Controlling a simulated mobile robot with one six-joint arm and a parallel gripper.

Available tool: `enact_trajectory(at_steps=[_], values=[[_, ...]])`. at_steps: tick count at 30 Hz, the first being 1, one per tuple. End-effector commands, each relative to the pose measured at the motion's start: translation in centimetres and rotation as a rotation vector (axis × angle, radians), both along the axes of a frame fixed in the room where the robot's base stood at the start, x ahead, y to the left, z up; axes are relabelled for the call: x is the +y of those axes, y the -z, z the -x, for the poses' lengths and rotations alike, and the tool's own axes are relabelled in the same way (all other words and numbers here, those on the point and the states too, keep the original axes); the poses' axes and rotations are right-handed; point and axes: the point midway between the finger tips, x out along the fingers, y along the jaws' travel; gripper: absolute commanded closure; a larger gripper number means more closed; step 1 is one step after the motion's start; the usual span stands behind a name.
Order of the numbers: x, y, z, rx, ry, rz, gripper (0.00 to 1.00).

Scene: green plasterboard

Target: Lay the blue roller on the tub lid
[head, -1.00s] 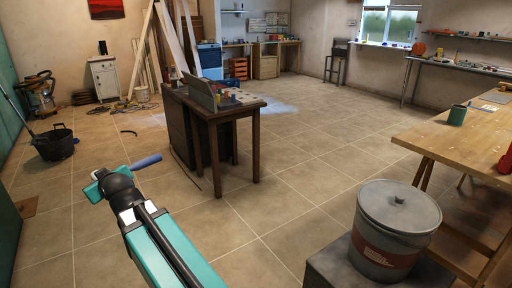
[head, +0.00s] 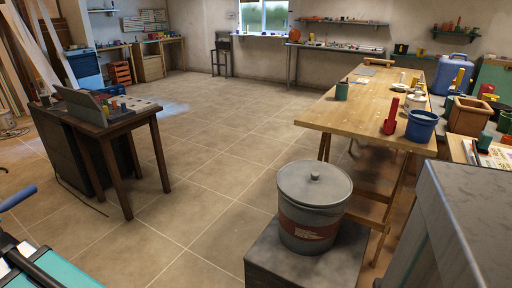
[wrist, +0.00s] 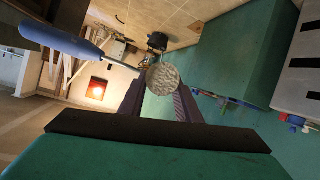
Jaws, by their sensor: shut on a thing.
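The blue roller shows in the wrist view, with its blue handle (wrist: 62,41) at the upper left and a thin metal rod running to a pale, textured roller end (wrist: 163,77). My gripper (wrist: 160,104) is shut on the roller and holds it in the air. In the head view only the blue handle (head: 17,197) shows, at the left edge; my gripper is outside that view. The grey tub lid (head: 315,184) with its small knob lies bare on the grey tub (head: 309,229), well to the right of the roller.
The tub stands on a dark block (head: 267,262). A wooden workbench (head: 350,112) with a red tool and a blue bucket (head: 421,126) is behind it. A dark table (head: 130,122) stands at the left. Tiled floor between is clear. A grey surface (head: 465,225) fills the right foreground.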

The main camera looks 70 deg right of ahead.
Motion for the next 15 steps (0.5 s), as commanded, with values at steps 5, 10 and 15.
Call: enact_trajectory(at_steps=[5, 10, 15], values=[[0.2, 0.0, 0.0, -0.001, -0.001, 0.001, 0.99], [-1.3, 0.2, -0.1, 0.000, 0.028, 0.000, 0.99], [-5.5, 0.9, -0.1, 0.001, 0.108, 0.002, 0.99]])
